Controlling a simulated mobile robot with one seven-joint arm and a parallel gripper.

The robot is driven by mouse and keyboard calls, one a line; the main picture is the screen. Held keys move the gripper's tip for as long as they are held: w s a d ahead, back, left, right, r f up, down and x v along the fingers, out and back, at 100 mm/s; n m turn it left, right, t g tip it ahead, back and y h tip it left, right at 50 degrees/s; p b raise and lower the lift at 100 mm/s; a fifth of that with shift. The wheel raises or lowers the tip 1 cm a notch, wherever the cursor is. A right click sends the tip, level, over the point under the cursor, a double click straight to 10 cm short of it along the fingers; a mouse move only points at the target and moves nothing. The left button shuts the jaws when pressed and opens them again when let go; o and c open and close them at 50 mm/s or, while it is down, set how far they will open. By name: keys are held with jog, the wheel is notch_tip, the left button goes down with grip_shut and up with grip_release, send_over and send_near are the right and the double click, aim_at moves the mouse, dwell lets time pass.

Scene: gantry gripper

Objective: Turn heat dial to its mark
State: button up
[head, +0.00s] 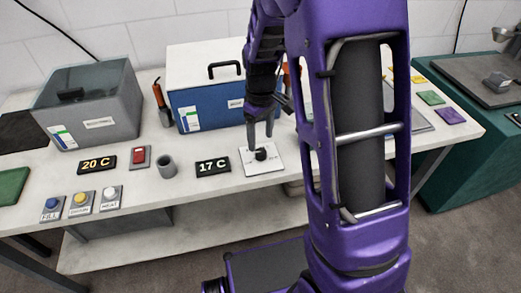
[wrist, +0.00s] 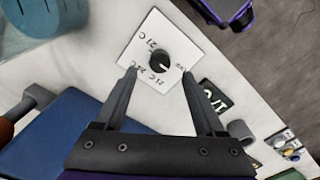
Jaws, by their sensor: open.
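The heat dial is a round black knob (head: 261,153) on a square white plate (head: 262,168) on the table. In the wrist view the knob (wrist: 159,62) sits mid-plate, with small temperature labels and a word like "Low" printed around it. A pale pointer line on the knob appears to face the "Low" side. Which label is the mark I cannot tell. My gripper (head: 260,139) points down over the plate. In the wrist view my gripper (wrist: 159,73) is open, its fingers apart on either side of the knob, not visibly touching it.
A black display (head: 213,167) reading 17 C and a grey cup (head: 167,166) stand left of the plate. A blue box (head: 205,105) with a handled white lid is behind. A display (head: 97,164) reading 20 C, a red switch (head: 140,157) and several buttons lie farther left.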

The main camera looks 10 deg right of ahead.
aim_at(261, 151)
notch_tip(261, 151, down, 5)
jog(key=shift+f, duration=0.1)
dwell(0.3)
grip_shut()
